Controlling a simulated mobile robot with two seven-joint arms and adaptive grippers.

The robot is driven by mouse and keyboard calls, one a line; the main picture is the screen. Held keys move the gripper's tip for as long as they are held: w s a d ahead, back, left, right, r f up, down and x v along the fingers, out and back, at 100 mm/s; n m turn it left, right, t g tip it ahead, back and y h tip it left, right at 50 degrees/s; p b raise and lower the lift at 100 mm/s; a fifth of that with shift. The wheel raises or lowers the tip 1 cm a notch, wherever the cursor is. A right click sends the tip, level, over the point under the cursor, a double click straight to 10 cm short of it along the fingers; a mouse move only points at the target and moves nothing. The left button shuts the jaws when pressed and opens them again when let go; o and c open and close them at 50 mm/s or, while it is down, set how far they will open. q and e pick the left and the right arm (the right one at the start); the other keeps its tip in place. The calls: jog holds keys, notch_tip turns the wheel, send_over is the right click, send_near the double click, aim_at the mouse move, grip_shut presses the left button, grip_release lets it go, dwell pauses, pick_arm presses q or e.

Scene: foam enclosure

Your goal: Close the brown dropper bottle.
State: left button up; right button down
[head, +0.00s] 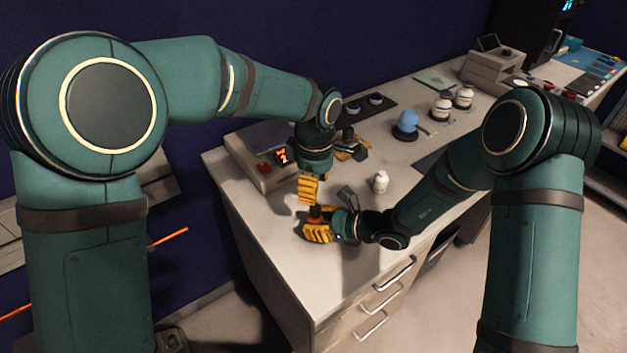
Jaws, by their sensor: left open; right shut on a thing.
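The brown dropper bottle (318,213) shows as a small orange-brown piece between my two grippers, above the front left part of the white bench. My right gripper (318,232) comes in from the right and is shut on the bottle. My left gripper (308,190) points down from above, its yellow fingers open and just over the bottle. Most of the bottle is hidden by the fingers, and I cannot make out its dropper cap or whether it sits on the neck.
A small white bottle (380,182) stands right of the grippers. Behind are a device with a red display (265,168), a blue round-topped object (407,122) and two white jars (441,107). The bench's front left corner is clear.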

aim_at(315, 222)
pick_arm(q)
jog(key=n, duration=0.3)
jog(key=r+n, duration=0.1)
jog(key=n, duration=0.2)
jog(key=shift+a, duration=0.1)
jog(key=shift+f, duration=4.05)
grip_shut()
jog(key=shift+w+a, duration=0.1)
